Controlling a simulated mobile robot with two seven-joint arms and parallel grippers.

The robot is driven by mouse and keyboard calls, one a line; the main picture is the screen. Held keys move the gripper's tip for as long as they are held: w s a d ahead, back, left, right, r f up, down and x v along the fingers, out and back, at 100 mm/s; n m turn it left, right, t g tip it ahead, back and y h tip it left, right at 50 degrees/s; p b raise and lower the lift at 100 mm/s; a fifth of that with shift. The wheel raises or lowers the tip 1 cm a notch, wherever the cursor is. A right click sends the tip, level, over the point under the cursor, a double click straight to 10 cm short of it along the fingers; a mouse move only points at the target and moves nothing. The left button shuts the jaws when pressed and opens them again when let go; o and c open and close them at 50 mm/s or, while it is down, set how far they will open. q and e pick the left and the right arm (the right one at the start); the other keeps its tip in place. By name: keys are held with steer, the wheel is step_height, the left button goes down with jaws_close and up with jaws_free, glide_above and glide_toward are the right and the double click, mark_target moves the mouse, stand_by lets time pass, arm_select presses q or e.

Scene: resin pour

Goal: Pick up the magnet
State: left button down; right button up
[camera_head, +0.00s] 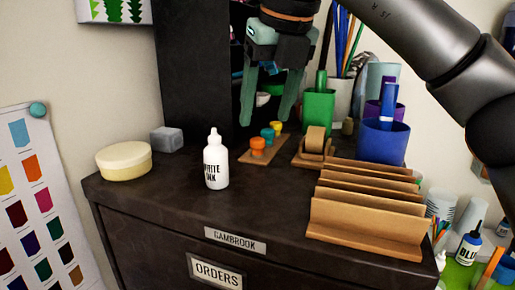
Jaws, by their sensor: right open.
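Three knob-shaped pieces, likely pin magnets, stand in a row on a small wooden strip (254,157) on the dark cabinet top: an orange one (258,144), a teal one (268,134) and a yellow one (277,126). I cannot tell which one the task means. My right gripper (265,116) hangs over them from the top, fingers pointing down, open and empty. Its fingertips are near the teal and yellow pieces; contact cannot be made out. A round teal piece (37,109) also sits on the colour chart at the left. My left gripper is not in view.
A white ink bottle (215,165), a round cream tin (124,160) and a grey block (166,139) stand to the left. A tape dispenser (314,145), green holder (318,105), blue cup (383,141) and cardboard rack (367,222) crowd the right. The cabinet's front left top is clear.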

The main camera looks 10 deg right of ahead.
mark_target(258, 139)
steer(key=shift+x, duration=2.8)
steer(key=shift+a, duration=0.1)
jaws_close()
